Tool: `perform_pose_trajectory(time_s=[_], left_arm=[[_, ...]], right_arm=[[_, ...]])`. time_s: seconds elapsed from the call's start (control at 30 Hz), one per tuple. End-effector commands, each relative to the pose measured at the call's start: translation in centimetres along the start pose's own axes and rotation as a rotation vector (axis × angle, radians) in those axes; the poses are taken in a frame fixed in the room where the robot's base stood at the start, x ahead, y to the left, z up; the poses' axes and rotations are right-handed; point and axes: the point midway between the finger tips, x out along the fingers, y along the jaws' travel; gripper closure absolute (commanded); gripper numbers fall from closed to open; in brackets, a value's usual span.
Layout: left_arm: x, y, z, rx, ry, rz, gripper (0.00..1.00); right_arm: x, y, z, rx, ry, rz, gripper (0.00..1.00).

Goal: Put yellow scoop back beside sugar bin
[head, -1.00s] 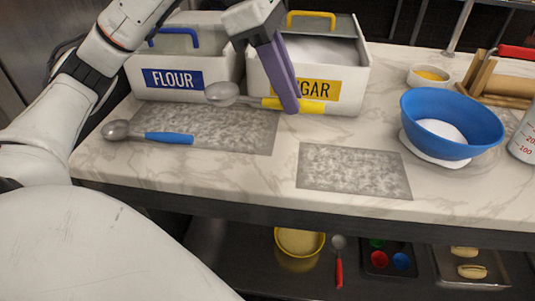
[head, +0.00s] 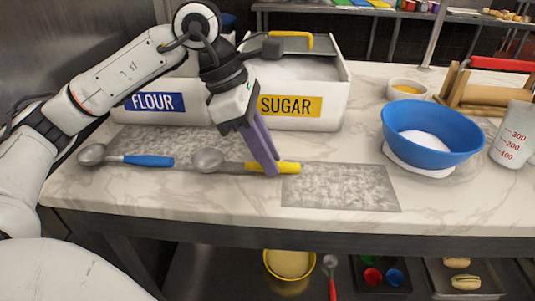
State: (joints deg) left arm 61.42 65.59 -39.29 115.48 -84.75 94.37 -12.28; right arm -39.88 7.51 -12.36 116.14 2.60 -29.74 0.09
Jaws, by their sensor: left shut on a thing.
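The yellow scoop (head: 286,168) has a yellow handle and a metal bowl at its left end. My left gripper (head: 268,170), with purple fingers, is shut on its handle. The scoop is level, bowl to the left, in front of the sugar bin (head: 333,110) and over or near the left edge of the right grey mat (head: 345,187). I cannot tell whether it touches the counter. The sugar bin is white with a yellow SUGAR label, and white sugar shows inside. My right gripper is not in view.
The flour bin (head: 195,107) stands left of the sugar bin, partly behind my arm. A blue scoop (head: 148,160) lies on the left mat (head: 200,146). A blue bowl (head: 431,125) and a measuring jug (head: 516,135) stand at right. The counter's front strip (head: 200,205) is clear.

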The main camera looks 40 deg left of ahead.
Motion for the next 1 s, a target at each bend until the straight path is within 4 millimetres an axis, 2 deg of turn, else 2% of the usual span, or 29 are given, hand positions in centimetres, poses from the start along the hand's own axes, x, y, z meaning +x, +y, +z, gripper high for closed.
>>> perform_pose_trajectory(time_s=[0.17, 0.2, 0.27, 0.3, 0.67, 0.77, 1.0], left_arm=[[0.4, 0.0, -0.2, 0.000, 0.000, 0.000, 1.00], [0.2, 0.0, -0.1, 0.000, 0.000, 0.000, 0.75], [0.2, 0.0, -0.1, 0.000, 0.000, -0.001, 0.65], [0.2, 0.0, -0.1, 0.000, 0.000, -0.001, 0.63], [-0.4, 0.0, 0.1, 0.000, -0.001, 0.001, 0.63], [-1.7, 0.1, 0.1, 0.000, -0.003, 0.002, 0.63], [-7.0, 0.1, 0.2, 0.000, -0.003, 0.004, 0.63]], right_arm=[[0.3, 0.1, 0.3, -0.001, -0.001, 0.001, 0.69], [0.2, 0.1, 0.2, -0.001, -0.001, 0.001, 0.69], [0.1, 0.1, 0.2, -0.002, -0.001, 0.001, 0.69], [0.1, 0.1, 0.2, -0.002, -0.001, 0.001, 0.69], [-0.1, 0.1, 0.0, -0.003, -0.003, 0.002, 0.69], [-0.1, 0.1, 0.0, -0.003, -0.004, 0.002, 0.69], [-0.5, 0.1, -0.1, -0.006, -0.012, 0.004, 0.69]])
